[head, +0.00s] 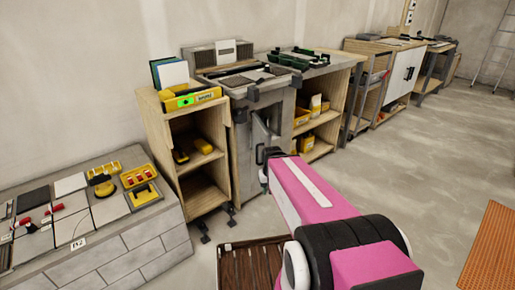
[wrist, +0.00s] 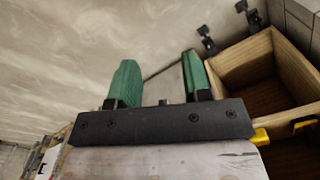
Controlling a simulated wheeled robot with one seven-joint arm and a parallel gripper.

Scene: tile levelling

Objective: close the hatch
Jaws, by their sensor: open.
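The hatch (head: 261,130) is a grey door on the front of the grey cabinet (head: 243,150), between two wooden shelf units. It appears to stand ajar, swung outward, with a dark gap beside it. My gripper (head: 265,158) is in front of the cabinet, low by the hatch; my pink arm hides the hatch's lower part. In the wrist view my gripper (wrist: 158,82) has two green fingers spread wide apart. A grey panel (wrist: 165,85) shows behind and between them. I cannot tell whether it is the hatch or whether a finger touches it.
A wooden shelf (head: 190,150) stands left of the cabinet, and it also shows in the wrist view (wrist: 245,62). Another wooden shelf (head: 325,125) with yellow boxes is on the right. A tiled platform (head: 110,240) is at left, a brown slatted crate (head: 245,265) below.

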